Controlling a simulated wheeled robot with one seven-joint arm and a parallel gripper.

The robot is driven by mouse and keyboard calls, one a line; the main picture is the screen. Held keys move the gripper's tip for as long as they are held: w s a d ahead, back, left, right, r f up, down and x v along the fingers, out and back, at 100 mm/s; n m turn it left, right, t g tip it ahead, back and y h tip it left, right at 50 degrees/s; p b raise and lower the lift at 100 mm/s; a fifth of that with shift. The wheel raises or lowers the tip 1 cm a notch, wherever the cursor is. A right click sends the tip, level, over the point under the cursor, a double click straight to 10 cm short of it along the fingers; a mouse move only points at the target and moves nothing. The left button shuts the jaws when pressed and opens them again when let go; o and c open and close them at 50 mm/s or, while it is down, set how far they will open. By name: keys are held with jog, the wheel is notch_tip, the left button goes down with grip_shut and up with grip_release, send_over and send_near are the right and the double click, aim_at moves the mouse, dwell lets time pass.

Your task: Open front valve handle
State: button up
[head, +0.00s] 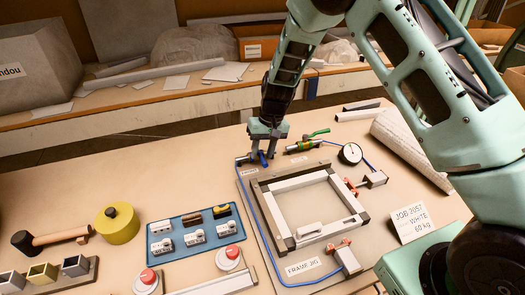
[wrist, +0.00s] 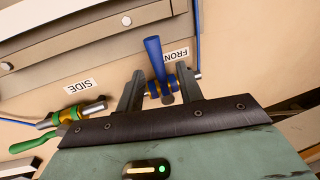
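The front valve has a blue handle (wrist: 155,58) beside the FRONT label (wrist: 176,54). In the head view the blue handle (head: 262,158) shows just below my gripper (head: 266,143). In the wrist view my gripper (wrist: 159,74) is open, one finger on each side of the handle and valve body (wrist: 162,85). A gap shows between each finger and the handle. The handle points away from the palm, toward the frame jig.
The side valve with a green handle (head: 318,133) lies close to the right of my gripper. A pressure gauge (head: 350,153), the frame jig (head: 262,208) and blue hoses are near. A blue tray (head: 178,252) of small parts stands at front left. Table left of the valve is clear.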

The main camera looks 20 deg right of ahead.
jog(key=shift+f, duration=0.35)
grip_shut()
